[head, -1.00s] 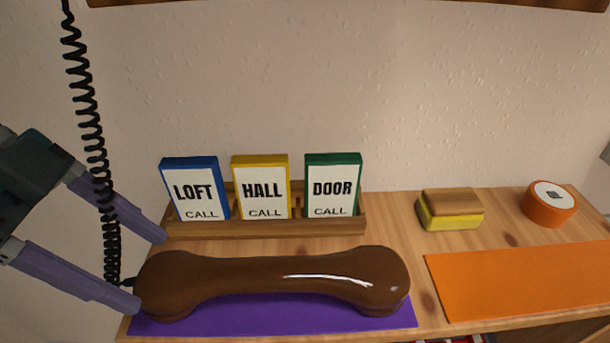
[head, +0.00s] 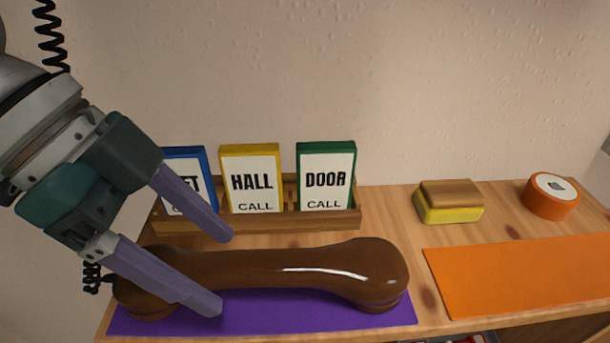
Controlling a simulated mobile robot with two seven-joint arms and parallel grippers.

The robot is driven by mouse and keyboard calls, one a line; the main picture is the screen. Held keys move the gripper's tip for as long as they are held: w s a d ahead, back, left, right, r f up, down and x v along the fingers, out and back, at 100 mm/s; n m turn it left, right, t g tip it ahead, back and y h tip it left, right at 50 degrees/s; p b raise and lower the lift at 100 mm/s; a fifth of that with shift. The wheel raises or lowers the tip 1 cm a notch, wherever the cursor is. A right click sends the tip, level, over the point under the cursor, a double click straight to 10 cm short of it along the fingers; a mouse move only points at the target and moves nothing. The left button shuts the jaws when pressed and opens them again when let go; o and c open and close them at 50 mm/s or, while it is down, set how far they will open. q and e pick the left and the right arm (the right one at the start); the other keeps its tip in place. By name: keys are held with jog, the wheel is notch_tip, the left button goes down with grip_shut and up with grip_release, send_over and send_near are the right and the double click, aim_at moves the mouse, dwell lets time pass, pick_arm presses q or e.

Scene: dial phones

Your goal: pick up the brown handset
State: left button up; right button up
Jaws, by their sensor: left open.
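The brown handset (head: 330,266) lies lengthwise on a purple mat (head: 270,318) at the front of the wooden shelf. Its left end is partly covered by my gripper. A black coiled cord (head: 52,30) hangs at the left, partly hidden by my arm. My right gripper is out of view.
Behind the handset, a wooden rack (head: 300,221) holds blue (head: 208,165), yellow (head: 250,178) and green (head: 326,176) framed cards. To the right are a yellow-and-wood block (head: 448,203), an orange round thing (head: 552,196) and an orange mat (head: 520,275), which is bare.

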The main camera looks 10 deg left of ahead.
aim_at(250, 261)
pick_arm(q)
jog(key=d, duration=0.3)
jog(key=shift+w+d, duration=0.1)
jog(key=shift+w, duration=0.3)
jog(key=b+x, duration=0.1)
jog(key=x, duration=0.2)
jog(key=shift+b, duration=0.4)
jog(key=shift+c, duration=0.2)
grip_shut()
